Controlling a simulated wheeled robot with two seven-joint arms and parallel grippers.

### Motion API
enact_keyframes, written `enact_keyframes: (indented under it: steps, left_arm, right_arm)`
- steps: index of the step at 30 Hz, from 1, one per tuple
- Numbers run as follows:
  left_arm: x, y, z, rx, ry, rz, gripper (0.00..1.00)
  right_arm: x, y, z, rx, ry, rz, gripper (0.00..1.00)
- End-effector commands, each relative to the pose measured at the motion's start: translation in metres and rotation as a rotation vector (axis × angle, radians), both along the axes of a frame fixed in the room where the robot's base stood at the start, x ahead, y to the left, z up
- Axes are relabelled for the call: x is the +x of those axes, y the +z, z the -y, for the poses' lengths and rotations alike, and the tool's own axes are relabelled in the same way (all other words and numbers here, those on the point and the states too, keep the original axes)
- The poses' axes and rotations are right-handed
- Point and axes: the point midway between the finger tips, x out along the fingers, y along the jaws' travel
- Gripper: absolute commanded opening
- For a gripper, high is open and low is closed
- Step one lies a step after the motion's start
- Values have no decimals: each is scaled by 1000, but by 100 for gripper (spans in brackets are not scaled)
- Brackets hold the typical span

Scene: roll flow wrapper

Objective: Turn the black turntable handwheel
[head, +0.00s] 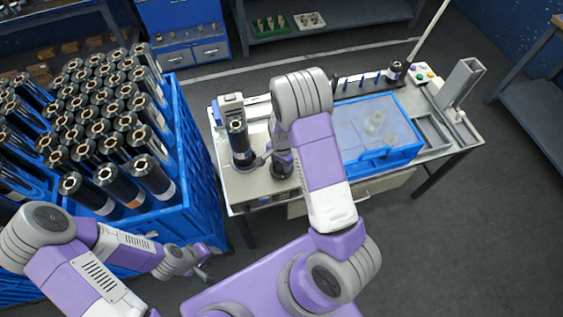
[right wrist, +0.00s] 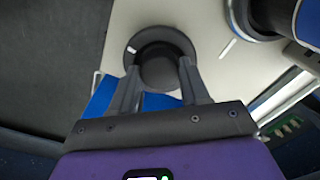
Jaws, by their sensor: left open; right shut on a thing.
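The black turntable handwheel (right wrist: 160,50) is a round dark knob on a wider disc, on the pale tabletop in the right wrist view. It has a short white mark on its left rim, and another white mark is on the tabletop to its right. My right gripper (right wrist: 159,70) is shut on the handwheel, one finger on each side of the knob. In the head view the handwheel (head: 283,172) is at the table's front left, partly hidden by my right arm. My left gripper (head: 202,268) is open and empty, low beside the blue crate.
A black roll (head: 239,145) stands upright just left of the handwheel. A large blue crate (head: 205,170) full of upright rolls stands left of the table. The floor at right is clear.

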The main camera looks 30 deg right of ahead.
Motion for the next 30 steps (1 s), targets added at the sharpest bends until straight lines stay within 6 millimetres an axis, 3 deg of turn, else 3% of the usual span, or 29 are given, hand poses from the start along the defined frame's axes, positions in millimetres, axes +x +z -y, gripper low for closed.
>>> enact_keyframes:
  steps: [18, 30]
  left_arm:
    - [0, 19, 0, 0, 0, 0, 43]
    - [0, 26, 0, 0, 0, 0, 43]
  right_arm:
    - [0, 1, 0, -1, -527, 0, 15]
    - [0, 1, 0, 0, -707, 0, 15]
